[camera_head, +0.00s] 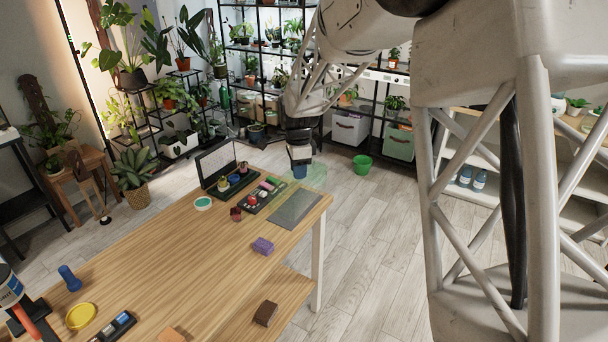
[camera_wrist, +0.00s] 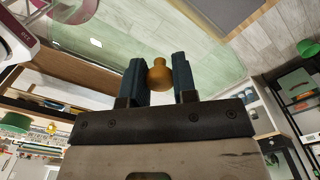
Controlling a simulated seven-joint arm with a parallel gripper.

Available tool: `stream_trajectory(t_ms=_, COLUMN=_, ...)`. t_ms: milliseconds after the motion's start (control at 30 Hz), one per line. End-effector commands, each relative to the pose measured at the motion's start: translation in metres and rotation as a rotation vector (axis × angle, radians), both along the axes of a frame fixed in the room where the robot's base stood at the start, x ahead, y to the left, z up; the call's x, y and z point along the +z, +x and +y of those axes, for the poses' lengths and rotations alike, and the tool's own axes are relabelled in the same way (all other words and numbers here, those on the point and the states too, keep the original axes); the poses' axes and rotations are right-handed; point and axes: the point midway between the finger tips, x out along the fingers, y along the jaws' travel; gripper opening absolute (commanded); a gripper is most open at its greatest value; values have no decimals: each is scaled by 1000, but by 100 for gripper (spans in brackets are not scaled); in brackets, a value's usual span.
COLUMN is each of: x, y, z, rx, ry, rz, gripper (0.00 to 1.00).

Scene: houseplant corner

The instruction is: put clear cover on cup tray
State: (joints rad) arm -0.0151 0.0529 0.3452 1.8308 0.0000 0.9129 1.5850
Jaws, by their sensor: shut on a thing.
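My gripper (camera_head: 300,172) is beyond the table's far edge, near its right corner. In the wrist view, its two dark blue fingers (camera_wrist: 159,78) are shut on an orange-brown knob (camera_wrist: 159,74). The knob appears to belong to the clear cover (camera_wrist: 105,50), a wide greenish see-through sheet behind the fingers. In the head view the clear cover (camera_head: 318,178) is a faint green shape beside the fingertips, apart from the trays. A black tray (camera_head: 222,193) with small blue and dark red cups, apparently the cup tray, stands on the table with an upright panel behind it.
A second dark tray (camera_head: 247,209) with small coloured items lies beside it, then a grey mat (camera_head: 296,206). The middle of the table (camera_head: 190,255) is clear. A green bucket (camera_head: 362,166) stands on the floor.

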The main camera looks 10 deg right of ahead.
Motion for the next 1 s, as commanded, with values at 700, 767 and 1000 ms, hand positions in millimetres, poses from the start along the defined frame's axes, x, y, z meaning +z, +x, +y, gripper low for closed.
stream_trajectory(t_ms=700, x=-1, y=116, z=51, rx=1, ry=0, rz=0, gripper=0)
stream_trajectory(t_ms=767, x=-3, y=125, z=55, rx=1, ry=0, rz=0, gripper=0)
stream_trajectory(t_ms=1000, x=-7, y=160, z=75, rx=0, ry=0, rz=1, gripper=0)
